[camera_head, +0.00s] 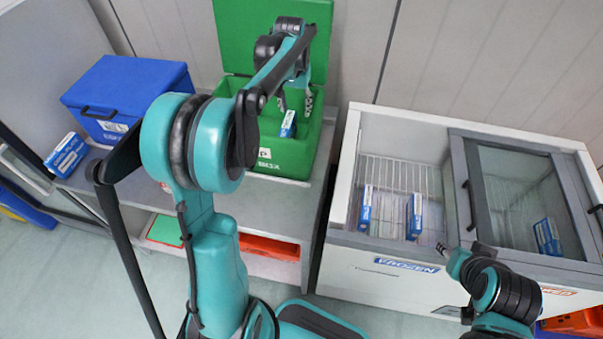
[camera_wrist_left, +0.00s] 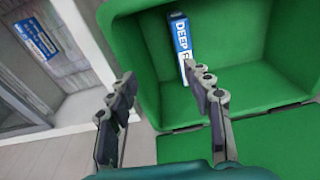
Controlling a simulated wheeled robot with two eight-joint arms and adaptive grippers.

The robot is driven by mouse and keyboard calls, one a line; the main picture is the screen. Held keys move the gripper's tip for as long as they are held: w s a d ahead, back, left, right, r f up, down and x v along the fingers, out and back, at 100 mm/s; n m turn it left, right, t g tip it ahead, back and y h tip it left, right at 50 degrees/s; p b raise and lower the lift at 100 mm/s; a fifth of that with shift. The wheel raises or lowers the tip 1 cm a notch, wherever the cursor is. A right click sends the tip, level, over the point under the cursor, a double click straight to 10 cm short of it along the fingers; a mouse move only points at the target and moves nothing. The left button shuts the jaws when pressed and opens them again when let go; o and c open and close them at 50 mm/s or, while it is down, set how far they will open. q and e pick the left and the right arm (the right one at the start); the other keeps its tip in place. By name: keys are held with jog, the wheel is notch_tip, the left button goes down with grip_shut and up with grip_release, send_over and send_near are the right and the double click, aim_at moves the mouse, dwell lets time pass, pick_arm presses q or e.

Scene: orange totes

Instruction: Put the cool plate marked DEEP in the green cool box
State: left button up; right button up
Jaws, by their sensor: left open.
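The green cool box (camera_head: 270,155) stands on the grey bench with its lid raised at the back; its green wall also fills much of the left wrist view (camera_wrist_left: 262,55). The blue and white cool plate (camera_head: 288,124) is inside the box. In the left wrist view the plate (camera_wrist_left: 181,47) reads DEEP and stands on end, close to the box's inner wall. My left gripper (camera_head: 295,103) is over the box, fingers apart and empty. In the left wrist view one fingertip of the left gripper (camera_wrist_left: 160,80) overlaps the plate's lower end; contact cannot be told.
A closed blue cool box (camera_head: 125,90) stands to the left, with a blue and white pack (camera_head: 67,154) by it. The white freezer (camera_head: 345,190) on the right holds several plates, some under its glass lid. Orange totes (camera_head: 268,247) lie on the shelf below.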

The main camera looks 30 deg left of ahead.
pick_arm(q)
jog(key=s+d+r+t, duration=0.1)
jog(key=s+d+r, duration=0.35)
jog(key=s, duration=0.25)
jog(key=s+d+f+m+t, duration=0.1)
jog(key=s+d+f+t, duration=0.1)
jog(key=s+d, duration=0.3)
jog(key=s+d+f+m+t, duration=0.1)
jog(key=s+d, duration=0.4)
jog(key=s, duration=0.7)
notch_tip(320, 180, down, 2)
jog(key=shift+s+d+f+t, duration=0.15)
jog(key=shift+s+t, duration=0.2)
jog(key=shift+t, duration=0.45)
jog(key=shift+f+b, duration=0.8)
